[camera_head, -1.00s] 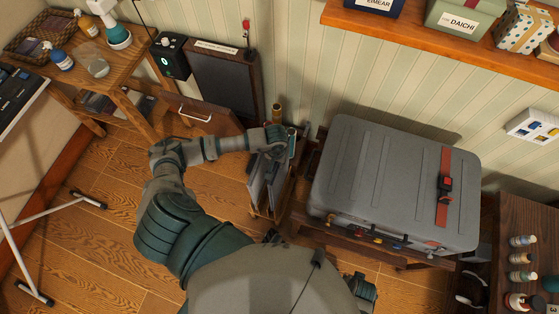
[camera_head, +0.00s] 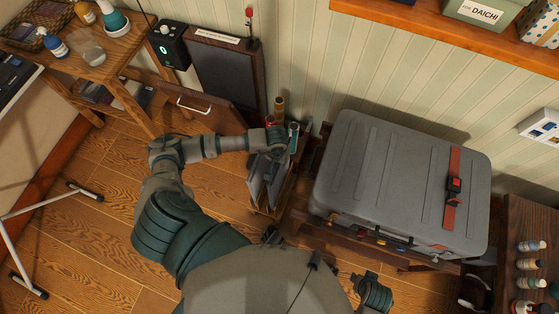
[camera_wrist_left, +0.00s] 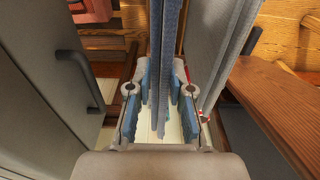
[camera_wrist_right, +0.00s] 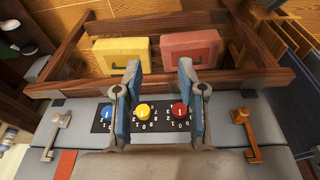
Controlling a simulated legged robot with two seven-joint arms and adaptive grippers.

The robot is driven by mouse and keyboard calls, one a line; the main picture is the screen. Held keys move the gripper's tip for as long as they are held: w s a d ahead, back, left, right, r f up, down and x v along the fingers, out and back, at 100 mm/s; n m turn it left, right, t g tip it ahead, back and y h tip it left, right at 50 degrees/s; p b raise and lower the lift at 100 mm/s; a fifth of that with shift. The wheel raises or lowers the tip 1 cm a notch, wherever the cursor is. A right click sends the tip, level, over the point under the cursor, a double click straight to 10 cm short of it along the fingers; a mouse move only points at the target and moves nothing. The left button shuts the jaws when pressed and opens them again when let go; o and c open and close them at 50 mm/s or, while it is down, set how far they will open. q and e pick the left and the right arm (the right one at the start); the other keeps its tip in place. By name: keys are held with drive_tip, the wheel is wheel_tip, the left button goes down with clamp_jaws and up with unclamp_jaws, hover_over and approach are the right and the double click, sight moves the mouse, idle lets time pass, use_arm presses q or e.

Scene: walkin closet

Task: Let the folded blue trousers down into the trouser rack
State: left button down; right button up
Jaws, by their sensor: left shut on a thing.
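My left gripper (camera_head: 290,140) is over the narrow wooden trouser rack (camera_head: 262,210), between the cabinet and the suitcase. In the left wrist view my left gripper (camera_wrist_left: 160,108) is shut on the folded blue trousers (camera_wrist_left: 168,50), a narrow blue-grey strip of cloth between its fingers. Grey-blue cloth (camera_head: 262,180) hangs at the rack below my forearm; which part of it is the held pair, I cannot tell. More grey cloth (camera_wrist_left: 212,40) hangs beside the held strip. My right gripper (camera_wrist_right: 160,90) is open and empty above the suitcase's dials.
A grey suitcase (camera_head: 385,180) with a red strap stands close right of the rack. Left of it are a dark cabinet (camera_head: 228,75) and a wooden table (camera_head: 110,60) with bottles. A yellow box (camera_wrist_right: 122,52) and a red box (camera_wrist_right: 190,48) sit in a wooden frame.

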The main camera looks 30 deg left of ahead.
use_arm(q)
drive_tip(key=shift+d+f+b, duration=0.1)
drive_tip(key=shift+f+b, duration=0.5)
drive_tip(key=shift+f, duration=0.25)
wheel_tip(320, 180, down, 2)
drive_tip(key=shift+f+b, duration=0.1)
drive_tip(key=shift+b, duration=0.7)
drive_tip(key=shift+f, duration=0.15)
use_arm(e)
drive_tip(key=w+a+r+t+y, duration=0.1)
drive_tip(key=w+r+t, duration=0.2)
drive_tip(key=w+r, duration=0.2)
drive_tip(key=shift+w+a+t, duration=0.35)
drive_tip(key=shift+w+t, duration=0.05)
drive_tip(key=shift+w, duration=0.2)
use_arm(q)
drive_tip(key=c, duration=1.1)
unclamp_jaws()
drive_tip(key=shift+o, duration=0.6)
use_arm(e)
drive_tip(key=shift+a, duration=0.1)
use_arm(q)
drive_tip(key=shift+f, duration=0.1)
